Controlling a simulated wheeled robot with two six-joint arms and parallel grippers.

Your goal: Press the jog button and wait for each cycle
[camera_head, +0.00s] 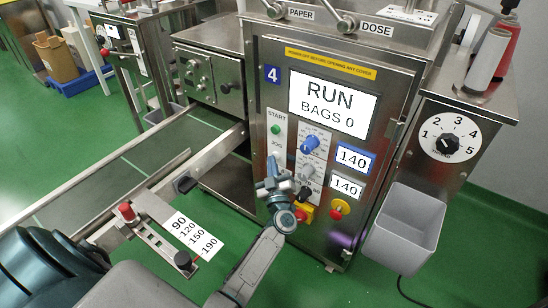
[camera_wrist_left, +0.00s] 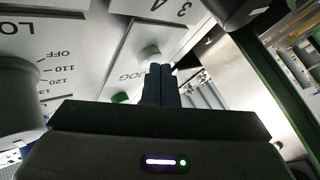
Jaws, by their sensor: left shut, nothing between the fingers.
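The packing machine's front panel (camera_head: 315,60) has a screen (camera_head: 333,103) reading "RUN BAGS 0". Below it a green start button (camera_head: 275,129) sits above the "JOG" label (camera_head: 274,143). My left gripper (camera_head: 273,168) is shut and empty in front of the panel, at the jog button, mostly hiding it in the head view. In the left wrist view, upside down, the pale jog button (camera_wrist_left: 150,52) lies just beyond my shut fingertips (camera_wrist_left: 160,68). I cannot tell whether they touch it. The green button (camera_wrist_left: 120,97) is beside the fingers. My right gripper is out of view.
A blue knob (camera_head: 310,143) and a red-and-yellow stop button (camera_head: 304,211) are close to my gripper. A second red button (camera_head: 340,207) is to its right. A grey bin (camera_head: 408,230) hangs at right. A conveyor (camera_head: 130,160) runs to the left.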

